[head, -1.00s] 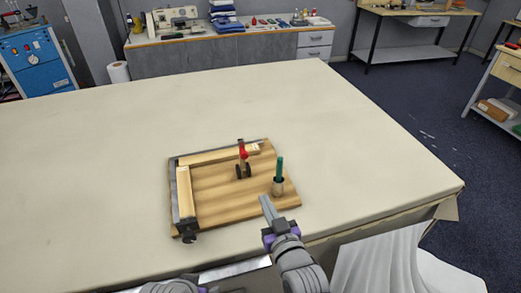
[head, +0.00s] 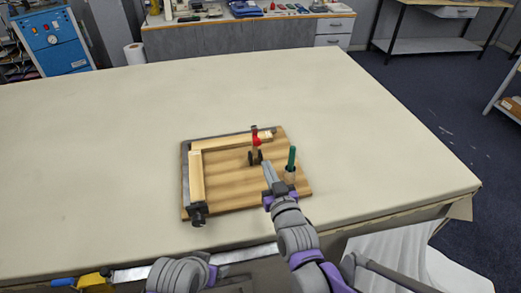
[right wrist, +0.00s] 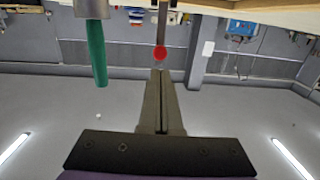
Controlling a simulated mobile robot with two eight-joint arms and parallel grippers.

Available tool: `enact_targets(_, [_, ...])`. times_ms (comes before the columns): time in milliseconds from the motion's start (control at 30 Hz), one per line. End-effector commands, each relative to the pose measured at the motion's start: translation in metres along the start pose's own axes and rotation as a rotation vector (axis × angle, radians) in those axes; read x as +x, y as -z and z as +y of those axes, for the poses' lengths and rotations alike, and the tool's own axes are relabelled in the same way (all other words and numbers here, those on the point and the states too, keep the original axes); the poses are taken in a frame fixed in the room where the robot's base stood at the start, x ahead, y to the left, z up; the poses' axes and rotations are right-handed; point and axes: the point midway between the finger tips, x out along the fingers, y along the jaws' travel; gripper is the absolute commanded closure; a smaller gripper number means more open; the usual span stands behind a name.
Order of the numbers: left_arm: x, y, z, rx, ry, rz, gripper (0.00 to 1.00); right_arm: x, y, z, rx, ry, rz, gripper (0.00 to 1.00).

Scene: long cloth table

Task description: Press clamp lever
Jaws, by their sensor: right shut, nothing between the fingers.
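The clamp lever stands upright with a red knob (head: 256,141) on a dark clamp base (head: 255,158), fixed to a wooden board (head: 228,188). The red knob (right wrist: 160,53) also shows in the right wrist view, straight beyond the fingertips. My right gripper (head: 268,167) is shut and empty. Its tips are just to the near right of the clamp, close to its base; I cannot tell whether they touch. Part of my left gripper (head: 213,272) shows low at the table's front edge; its fingers are not clear.
A green-handled tool (head: 292,158) stands in a holder (head: 289,176) right beside my right gripper. Wooden strips (head: 197,177) and a metal rail edge the board's left and back. The cloth table (head: 110,140) is clear around the board.

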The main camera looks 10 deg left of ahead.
Motion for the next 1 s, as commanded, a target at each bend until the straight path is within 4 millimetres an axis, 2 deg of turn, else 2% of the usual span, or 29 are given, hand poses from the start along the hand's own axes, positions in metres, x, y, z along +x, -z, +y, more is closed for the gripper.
enact_targets(33, [-0.001, 0.001, 0.0, 0.0, 0.0, 0.001, 0.2, 0.012, 0.001, 0.0, 0.0, 0.0, 0.0, 1.0])
enact_targets(200, [-0.004, 0.003, 0.0, 0.0, 0.0, 0.002, 0.2, 0.046, 0.001, 0.0, -0.001, 0.0, 0.0, 1.0])
enact_targets(400, [-0.007, 0.006, 0.0, 0.0, 0.0, 0.004, 0.2, 0.071, 0.001, 0.0, -0.001, 0.0, 0.0, 1.0])
enact_targets(600, [-0.007, 0.006, 0.0, 0.0, 0.0, 0.005, 0.2, 0.079, 0.0, 0.0, -0.001, 0.0, 0.0, 1.0])
enact_targets(1000, [-0.007, 0.006, 0.0, 0.0, 0.0, 0.005, 0.2, 0.08, 0.0, 0.0, -0.001, 0.0, 0.0, 1.0])
